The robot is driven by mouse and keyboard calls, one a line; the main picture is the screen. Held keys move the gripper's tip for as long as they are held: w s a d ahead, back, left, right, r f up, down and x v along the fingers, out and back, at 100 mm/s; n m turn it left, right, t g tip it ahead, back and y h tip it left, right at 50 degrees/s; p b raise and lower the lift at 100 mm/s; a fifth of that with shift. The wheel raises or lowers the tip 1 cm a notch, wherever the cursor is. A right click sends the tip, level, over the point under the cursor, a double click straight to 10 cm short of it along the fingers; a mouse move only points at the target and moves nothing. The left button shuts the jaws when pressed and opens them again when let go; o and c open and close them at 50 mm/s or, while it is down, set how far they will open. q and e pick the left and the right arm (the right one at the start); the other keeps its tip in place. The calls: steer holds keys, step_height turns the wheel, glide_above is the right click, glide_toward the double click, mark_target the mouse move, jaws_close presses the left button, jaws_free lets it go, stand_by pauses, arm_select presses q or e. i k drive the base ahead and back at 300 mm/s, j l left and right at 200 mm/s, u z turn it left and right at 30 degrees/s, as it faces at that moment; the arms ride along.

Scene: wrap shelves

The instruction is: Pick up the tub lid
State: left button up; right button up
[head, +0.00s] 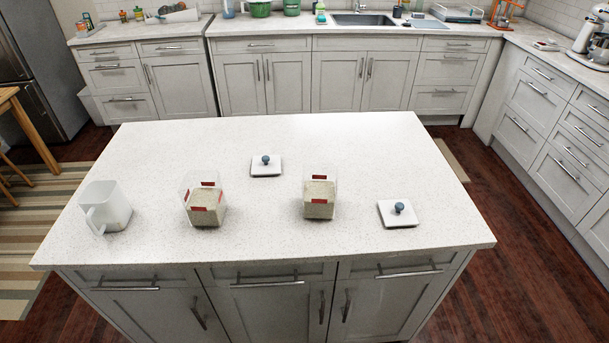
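Two white square lids with blue-grey knobs lie flat on the island counter. One lid (266,168) is behind and between the two tubs; the other lid (397,218) is at the right, near the front edge. A clear tub (204,203) with pale grainy contents and red labels stands left of centre, with no lid on it. A second such tub (320,196) stands right of centre, also uncovered. I cannot tell which lid belongs to which tub. Neither of my grippers shows in the head view.
A white pitcher (107,207) with a handle stands at the left of the island (330,140). The island top is clear at the back and back right. Cabinets with a sink (362,19) run along the back wall. A wooden table (30,125) is at the left.

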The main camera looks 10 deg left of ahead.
mark_target(398, 212)
steer(key=i+l+u, duration=0.25)
steer(key=i, duration=0.2)
steer(key=i+l+u, duration=0.2)
steer(key=i, duration=0.2)
steer(key=i+j, duration=0.05)
steer(key=j, duration=0.05)
